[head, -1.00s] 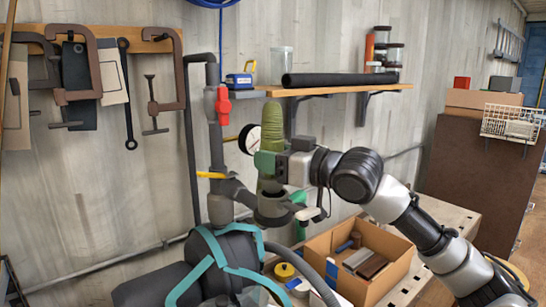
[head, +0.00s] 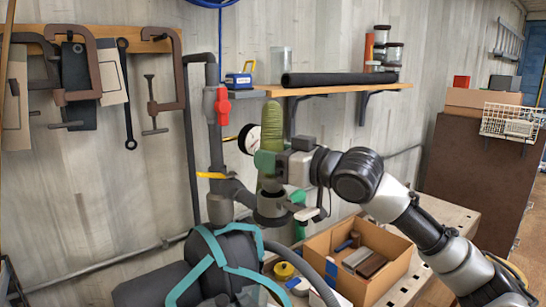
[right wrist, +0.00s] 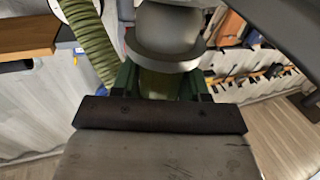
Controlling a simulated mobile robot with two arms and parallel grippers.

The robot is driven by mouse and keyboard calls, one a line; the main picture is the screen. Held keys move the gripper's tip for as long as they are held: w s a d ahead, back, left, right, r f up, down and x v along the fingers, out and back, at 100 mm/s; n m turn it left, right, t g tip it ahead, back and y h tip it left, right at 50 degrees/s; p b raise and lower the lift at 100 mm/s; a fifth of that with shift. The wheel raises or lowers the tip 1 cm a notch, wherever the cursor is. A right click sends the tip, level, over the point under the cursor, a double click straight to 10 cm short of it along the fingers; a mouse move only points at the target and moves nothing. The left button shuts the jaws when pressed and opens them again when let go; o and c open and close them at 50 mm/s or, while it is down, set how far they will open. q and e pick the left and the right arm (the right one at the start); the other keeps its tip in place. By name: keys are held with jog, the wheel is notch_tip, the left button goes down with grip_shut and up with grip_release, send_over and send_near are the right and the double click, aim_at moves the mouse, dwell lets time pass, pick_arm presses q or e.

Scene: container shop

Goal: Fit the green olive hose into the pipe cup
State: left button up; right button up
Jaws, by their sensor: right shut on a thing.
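The green olive hose (head: 268,120) stands nearly upright in the head view, ribbed, with its top free. My right gripper (head: 268,162) comes from the right and is shut on it below its middle. The grey pipe cup (head: 271,208) is directly under the hose. The hose's lower end meets the cup's mouth; I cannot tell how deep it sits. In the right wrist view the ribbed hose (right wrist: 92,42) runs along the upper left, and a grey round collar (right wrist: 165,40) is close to the green fingers (right wrist: 160,85). My left gripper is out of view.
A grey pipe with a red valve handle (head: 222,105) and a yellow handle (head: 211,175) stands just left of the cup. A gauge (head: 249,139) is behind the hose. A cardboard box (head: 372,258) is at lower right. A shelf (head: 335,89) is above.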

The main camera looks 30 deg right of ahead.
jog(key=shift+f+b, duration=0.8)
jog(key=shift+f, duration=0.55)
dwell(1.6)
jog(key=o, duration=1.1)
